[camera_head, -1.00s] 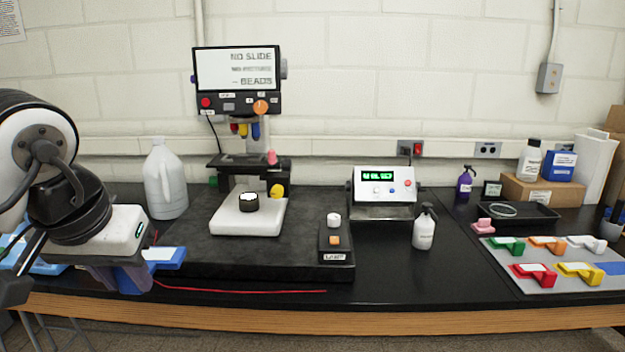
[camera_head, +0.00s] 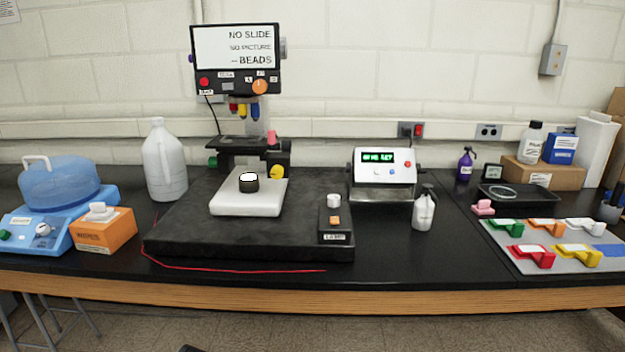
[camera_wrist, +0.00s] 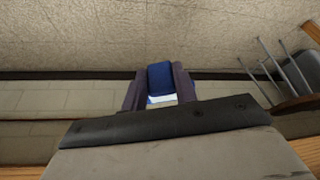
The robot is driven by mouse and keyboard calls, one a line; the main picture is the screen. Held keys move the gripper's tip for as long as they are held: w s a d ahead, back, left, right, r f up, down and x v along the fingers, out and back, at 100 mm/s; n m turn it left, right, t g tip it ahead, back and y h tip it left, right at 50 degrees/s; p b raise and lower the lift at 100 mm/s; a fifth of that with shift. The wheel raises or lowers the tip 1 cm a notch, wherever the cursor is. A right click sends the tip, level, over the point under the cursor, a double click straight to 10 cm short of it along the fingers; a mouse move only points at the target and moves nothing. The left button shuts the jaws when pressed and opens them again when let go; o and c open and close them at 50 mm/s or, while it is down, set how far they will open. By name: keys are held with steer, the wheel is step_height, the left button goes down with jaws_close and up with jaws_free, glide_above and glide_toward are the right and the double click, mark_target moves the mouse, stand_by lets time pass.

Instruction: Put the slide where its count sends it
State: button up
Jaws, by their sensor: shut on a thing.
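The blue slide (camera_wrist: 160,78), with a white label, is held between the purple fingers of my gripper (camera_wrist: 158,90) in the wrist view. My gripper and the slide are outside the head view. The microscope (camera_head: 250,155) stands at the back of a dark slab; its screen (camera_head: 235,47) reads "NO SLIDE", "NO PICTURE" and "-- BEADS". Its stage (camera_head: 232,143) shows no slide. A grey mat (camera_head: 530,262) at right carries green (camera_head: 505,228), orange (camera_head: 546,226), white (camera_head: 585,227), red (camera_head: 532,255) and yellow (camera_head: 577,256) holders, and a flat blue patch (camera_head: 608,250).
A lamp control (camera_head: 335,222), a device with a green display (camera_head: 383,170) and a spray bottle (camera_head: 424,208) stand mid-bench. A jug (camera_head: 164,162), an orange box (camera_head: 104,229) and a blue machine (camera_head: 60,190) are at left. A black tray (camera_head: 518,197) lies behind the mat.

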steer(key=d+f+m, duration=0.1)
steer(key=d+f, duration=0.7)
steer(key=d, duration=0.4)
steer(key=s+d+f+m+h, duration=0.1)
steer(key=d+f+m, duration=0.1)
steer(key=d+f, duration=0.7)
steer(key=d, duration=0.3)
steer(key=shift+d+m, duration=0.15)
steer(key=shift+m, duration=0.15)
